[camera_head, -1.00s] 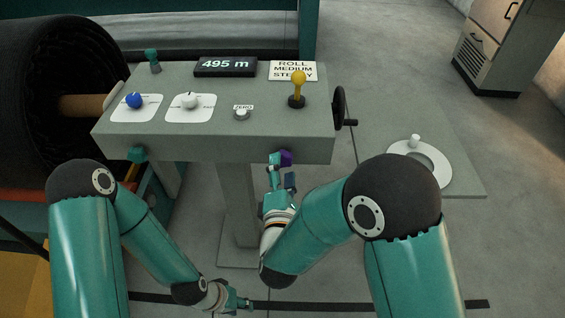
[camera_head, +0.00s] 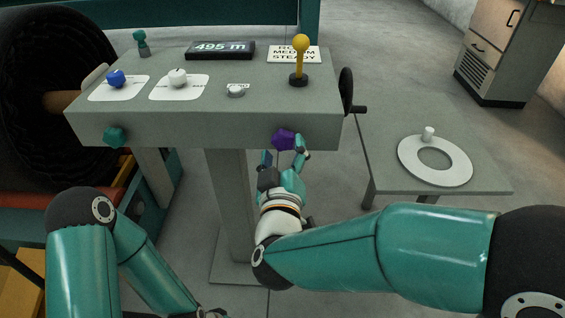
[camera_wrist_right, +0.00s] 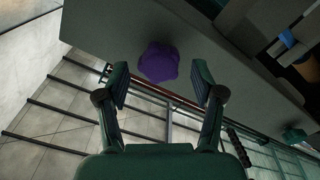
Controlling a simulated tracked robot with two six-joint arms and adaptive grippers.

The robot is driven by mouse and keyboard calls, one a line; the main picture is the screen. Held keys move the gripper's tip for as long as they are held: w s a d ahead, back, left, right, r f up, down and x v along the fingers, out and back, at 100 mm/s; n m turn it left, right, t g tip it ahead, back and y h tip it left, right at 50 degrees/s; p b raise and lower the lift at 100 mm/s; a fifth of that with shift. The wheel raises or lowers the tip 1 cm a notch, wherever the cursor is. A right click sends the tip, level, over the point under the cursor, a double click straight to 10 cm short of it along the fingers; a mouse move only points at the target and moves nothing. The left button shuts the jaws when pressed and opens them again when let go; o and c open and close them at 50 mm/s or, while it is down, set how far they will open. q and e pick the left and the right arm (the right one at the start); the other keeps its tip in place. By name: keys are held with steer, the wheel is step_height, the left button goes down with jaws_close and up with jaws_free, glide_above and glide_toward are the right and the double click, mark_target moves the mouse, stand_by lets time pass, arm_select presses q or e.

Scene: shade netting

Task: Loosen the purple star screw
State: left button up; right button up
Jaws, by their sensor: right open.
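The purple star screw (camera_head: 284,139) is on the front face of the grey console (camera_head: 200,125), near its right end. In the right wrist view the purple screw (camera_wrist_right: 159,62) lies between and beyond the two fingertips. My right gripper (camera_head: 284,158) is open just below and in front of the screw, its fingers spread to either side; whether one touches it I cannot tell. My left gripper (camera_head: 214,313) shows only in part at the bottom edge, and its jaws are cut off.
A teal star screw (camera_head: 115,137) is on the console's left front. On top are a blue knob (camera_head: 116,78), a white knob (camera_head: 177,77) and a yellow-topped lever (camera_head: 300,60). A black handwheel (camera_head: 347,95) juts from the right side. A low table (camera_head: 385,150) stands to the right.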

steer(key=shift+m, duration=0.4)
arm_select(q)
steer(key=shift+f, duration=0.25)
arm_select(e)
steer(key=shift+r, duration=0.1)
steer(key=shift+w, duration=0.1)
arm_select(q)
steer(key=shift+r+p, duration=0.2)
steer(key=shift+p, duration=0.1)
arm_select(e)
steer(key=shift+w, duration=1.2)
jaws_close()
steer(key=shift+r+n+p, duration=0.15)
steer(key=shift+n+p, duration=0.45)
steer(key=shift+p, duration=0.3)
jaws_free()
steer(key=shift+f, duration=0.2)
arm_select(q)
steer(key=shift+r, duration=0.8)
